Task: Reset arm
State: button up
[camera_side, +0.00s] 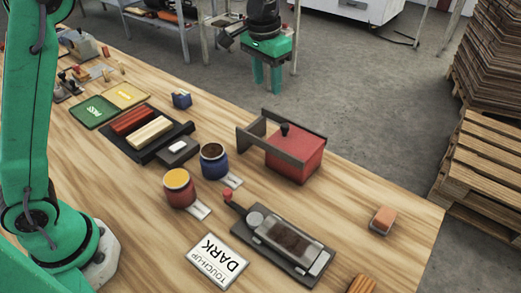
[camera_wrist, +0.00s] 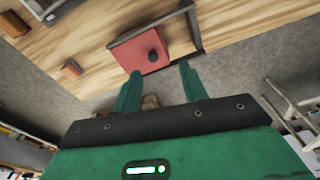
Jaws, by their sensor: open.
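My gripper (camera_side: 267,85) shows in the side view at the upper middle, with its two green fingers pointing down and apart. It appears in front of the grey floor, past the far edge of the wooden table (camera_side: 385,190), and touches nothing. In the wrist view the fingers (camera_wrist: 157,85) are spread with nothing between them. A red block (camera_side: 300,152) with a black knob sits in a dark frame on the table; it also shows in the wrist view (camera_wrist: 135,45), ahead of the fingertips.
A touch-up dark card (camera_side: 216,262), a yellow-topped pot (camera_side: 179,190), a brown-topped pot (camera_side: 213,161) and a dark tray device (camera_side: 284,247) stand on the near table. An orange block (camera_side: 383,220) lies at right. Pallets (camera_side: 482,165) stand beyond the table.

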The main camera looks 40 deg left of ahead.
jog(key=s+a+r+t, duration=0.1)
jog(key=s+a+r, duration=0.35)
jog(key=s, duration=0.25)
jog(key=s+a+f+n+t, duration=0.1)
jog(key=s+a, duration=0.3)
jog(key=s, duration=0.6)
jog(key=s+a+f+n+t, duration=0.1)
jog(key=s+a, duration=0.3)
jog(key=s, duration=0.6)
jog(key=shift+s+a+f+t, duration=0.15)
jog(key=shift+f+t, duration=0.65)
jog(key=shift+f, duration=0.05)
